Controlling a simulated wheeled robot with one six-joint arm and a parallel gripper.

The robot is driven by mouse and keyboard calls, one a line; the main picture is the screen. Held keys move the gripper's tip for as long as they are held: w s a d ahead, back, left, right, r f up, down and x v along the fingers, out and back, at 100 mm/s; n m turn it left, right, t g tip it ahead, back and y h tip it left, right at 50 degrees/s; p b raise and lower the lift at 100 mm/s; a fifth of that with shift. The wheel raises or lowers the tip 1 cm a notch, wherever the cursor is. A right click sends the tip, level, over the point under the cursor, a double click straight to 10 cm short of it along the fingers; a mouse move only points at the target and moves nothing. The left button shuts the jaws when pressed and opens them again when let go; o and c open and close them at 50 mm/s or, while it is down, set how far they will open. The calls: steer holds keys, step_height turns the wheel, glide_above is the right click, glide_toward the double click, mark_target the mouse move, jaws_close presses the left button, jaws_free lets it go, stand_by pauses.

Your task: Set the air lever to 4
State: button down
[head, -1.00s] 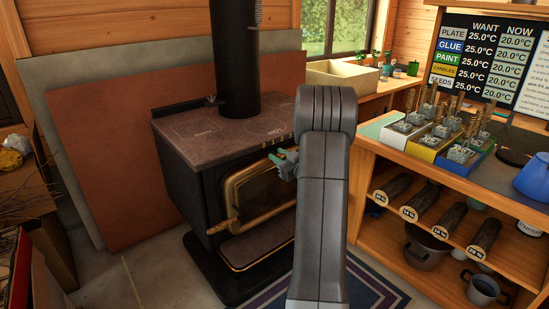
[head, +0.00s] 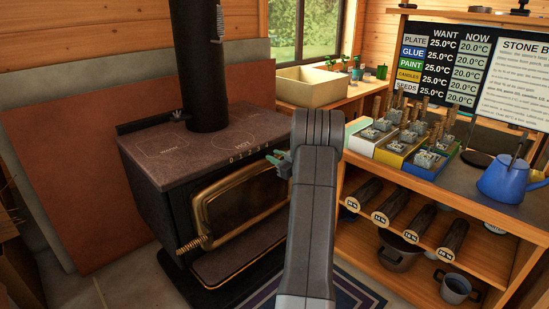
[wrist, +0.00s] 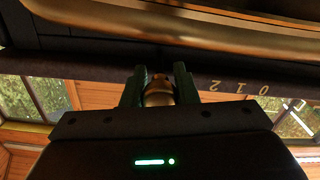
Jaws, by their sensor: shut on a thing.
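The black stove (head: 150,190) has a row of numbers (head: 250,154), 0 to 4, along the front edge of its top. My gripper (head: 280,162) is at that edge, by the right end of the row near the 4. In the wrist view my gripper (wrist: 158,88) has its two green fingers shut on the brass knob of the air lever (wrist: 158,93). The 0, 1 and 2 show there to the right of the knob; the 3 and 4 are hidden. In the head view my arm hides the lever.
The stove door with its brass frame (head: 202,205) is shut below my gripper. A stovepipe (head: 203,70) rises from the top. The wooden shelf unit (head: 400,205) stands close on the right, with a blue kettle (head: 505,183) on it.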

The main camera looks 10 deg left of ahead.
steer(key=shift+w+d+r, duration=0.1)
steer(key=shift+d, duration=0.1)
steer(key=c, duration=1.1)
jaws_free()
steer(key=shift+w, duration=0.1)
steer(key=p+v, duration=0.3)
steer(key=v, duration=1.1)
steer(key=shift+a, duration=0.1)
steer(key=b+x, duration=0.3)
steer(key=x, duration=1.1)
steer(key=shift+a, duration=0.1)
steer(key=shift+s+a, duration=0.25)
steer(key=shift+s, duration=0.25)
steer(key=shift+d, duration=0.1)
